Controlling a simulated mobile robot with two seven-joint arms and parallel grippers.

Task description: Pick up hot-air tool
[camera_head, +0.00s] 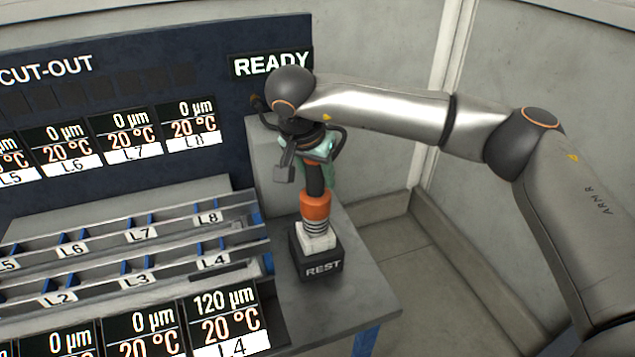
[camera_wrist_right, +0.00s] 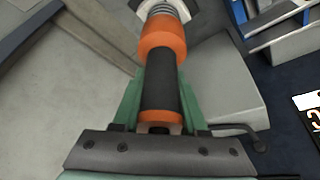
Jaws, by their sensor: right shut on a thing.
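The hot-air tool (camera_head: 315,207) has an orange and black body and a ribbed metal nozzle. It stands nozzle down on the black block marked REST (camera_head: 319,268), at the right end of the table. My right gripper (camera_head: 314,165) is at the tool's upper part and is shut on its black grip. In the right wrist view the tool's orange collar and black grip (camera_wrist_right: 162,95) lie between the green fingers of my right gripper (camera_wrist_right: 158,110). The fingertips are partly hidden behind the tool. My left gripper is not in view.
Slotted rails (camera_head: 130,250) labelled L2 to L8 lie left of the tool. A dark panel (camera_head: 215,75) reading READY and CUT-OUT stands behind, with displays. A grey box (camera_head: 268,165) stands behind the tool. Bare table (camera_head: 350,300) lies right of the rest block.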

